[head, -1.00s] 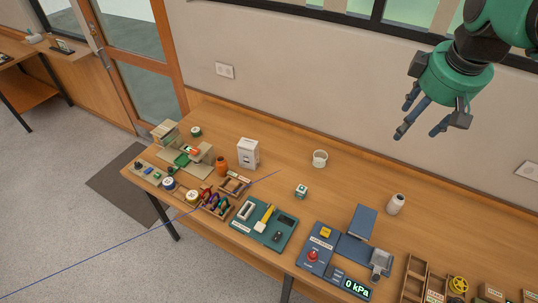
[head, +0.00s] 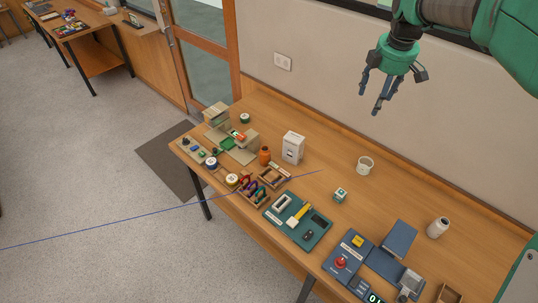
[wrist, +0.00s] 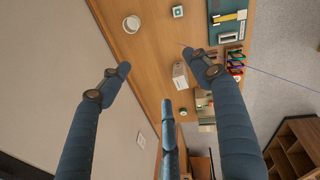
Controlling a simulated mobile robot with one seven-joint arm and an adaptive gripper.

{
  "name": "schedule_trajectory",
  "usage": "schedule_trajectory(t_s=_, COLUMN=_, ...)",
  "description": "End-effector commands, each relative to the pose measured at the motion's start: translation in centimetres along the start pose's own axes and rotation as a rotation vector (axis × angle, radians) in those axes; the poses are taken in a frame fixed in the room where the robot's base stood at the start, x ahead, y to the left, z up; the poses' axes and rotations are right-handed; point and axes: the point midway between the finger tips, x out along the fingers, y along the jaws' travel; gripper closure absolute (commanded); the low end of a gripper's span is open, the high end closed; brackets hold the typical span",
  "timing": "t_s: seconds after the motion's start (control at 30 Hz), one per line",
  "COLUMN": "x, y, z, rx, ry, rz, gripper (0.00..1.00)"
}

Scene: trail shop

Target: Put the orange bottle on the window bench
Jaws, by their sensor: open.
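The orange bottle (head: 265,155) stands upright on the wooden workbench (head: 330,178) in the head view, just left of a white box (head: 293,147). My gripper (head: 376,95) is open and empty, raised above the back of the bench, to the right of the bottle and well apart from it. In the wrist view its spread fingers (wrist: 160,90) hold nothing, and I cannot make out the bottle there. I cannot tell which surface is the window bench; a wooden bench (head: 110,22) stands along the wall beyond the door at upper left.
A white mug (head: 365,165), a small cube (head: 340,195), a green tool mat (head: 320,232), a blue pump station (head: 346,252) and a white bottle (head: 437,227) occupy the workbench. The grey floor (head: 100,210) at left is clear, with a dark mat (head: 172,158) by the door.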

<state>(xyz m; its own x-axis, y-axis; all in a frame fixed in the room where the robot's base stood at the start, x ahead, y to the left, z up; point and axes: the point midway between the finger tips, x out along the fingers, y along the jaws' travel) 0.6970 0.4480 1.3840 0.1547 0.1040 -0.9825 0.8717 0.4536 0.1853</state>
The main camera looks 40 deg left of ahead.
Motion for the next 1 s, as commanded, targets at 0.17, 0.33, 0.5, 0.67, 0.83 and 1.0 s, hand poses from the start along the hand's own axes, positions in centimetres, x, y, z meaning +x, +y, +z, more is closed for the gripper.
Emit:
schedule_trajectory(t_s=0.17, x=4.2, y=2.7, z=-4.7, rx=-0.171, ry=0.008, rz=-0.027, gripper=0.37)
schedule_trajectory(t_s=0.33, x=8.1, y=4.5, z=-9.2, rx=-0.332, ry=0.016, rz=-0.051, gripper=0.37)
schedule_trajectory(t_s=0.5, x=12.3, y=5.8, z=-13.9, rx=-0.495, ry=0.027, rz=-0.074, gripper=0.37)
schedule_trajectory(t_s=0.67, x=16.4, y=6.4, z=-18.4, rx=-0.646, ry=0.038, rz=-0.095, gripper=0.37)
schedule_trajectory(t_s=0.83, x=20.9, y=6.5, z=-23.3, rx=-0.808, ry=0.052, rz=-0.117, gripper=0.37)
schedule_trajectory(t_s=1.0, x=25.6, y=6.0, z=-28.1, rx=-0.97, ry=0.068, rz=-0.138, gripper=0.37)
